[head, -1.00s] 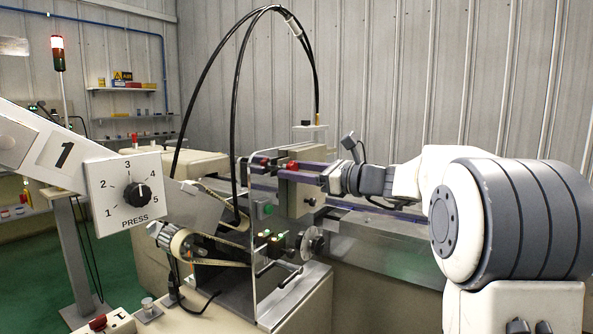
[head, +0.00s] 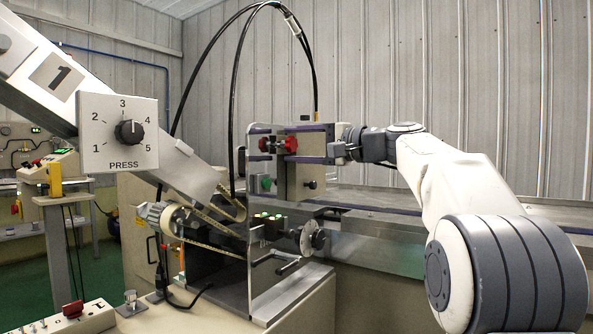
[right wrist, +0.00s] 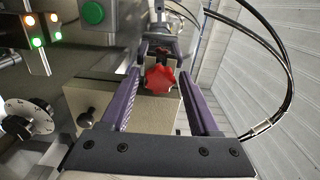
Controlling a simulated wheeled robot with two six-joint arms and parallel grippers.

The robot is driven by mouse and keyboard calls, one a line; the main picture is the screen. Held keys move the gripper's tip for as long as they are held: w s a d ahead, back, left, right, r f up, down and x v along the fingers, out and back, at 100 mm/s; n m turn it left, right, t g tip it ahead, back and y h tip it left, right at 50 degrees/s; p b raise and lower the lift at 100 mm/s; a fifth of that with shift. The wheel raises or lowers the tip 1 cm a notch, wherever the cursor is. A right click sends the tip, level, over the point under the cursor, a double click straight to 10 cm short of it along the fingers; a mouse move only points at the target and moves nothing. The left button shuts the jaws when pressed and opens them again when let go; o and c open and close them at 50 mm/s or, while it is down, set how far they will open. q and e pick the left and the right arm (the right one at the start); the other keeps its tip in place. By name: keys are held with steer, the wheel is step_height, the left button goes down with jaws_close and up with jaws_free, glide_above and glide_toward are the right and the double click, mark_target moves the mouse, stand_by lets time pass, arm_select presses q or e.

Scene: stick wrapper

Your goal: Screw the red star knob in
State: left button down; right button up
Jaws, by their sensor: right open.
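The red star knob (head: 291,144) is on the front of a grey block on the machine. It also shows in the right wrist view (right wrist: 160,79), facing the camera between the two purple fingers. My right gripper (head: 280,145) reaches in from the right, with one finger above the knob and one below it. In the right wrist view my right gripper (right wrist: 164,72) is open, with a gap on both sides of the knob. The knob's stem is hidden. My left gripper is not in view.
A clear upright panel (head: 258,200) stands close left of the block. A black knob (head: 309,185) sits low on the block, and a graduated dial (head: 313,238) is below it. Black hoses (head: 236,90) arch overhead. A PRESS dial panel (head: 119,132) is at the left.

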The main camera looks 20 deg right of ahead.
steer(key=n+b, duration=0.1)
steer(key=n, duration=0.1)
steer(key=n+b, duration=0.1)
steer(key=n, duration=0.1)
steer(key=n+b, duration=0.1)
steer(key=n, duration=0.2)
steer(key=shift+f, duration=0.35)
steer(key=n+b, duration=0.1)
steer(key=n, duration=0.2)
steer(key=shift+r, duration=0.15)
steer(key=shift+r+n, duration=0.25)
steer(key=shift+n, duration=0.55)
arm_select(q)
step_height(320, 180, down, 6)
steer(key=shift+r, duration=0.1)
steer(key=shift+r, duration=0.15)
arm_select(e)
steer(key=shift+d+r, duration=0.1)
steer(key=shift+r, duration=0.05)
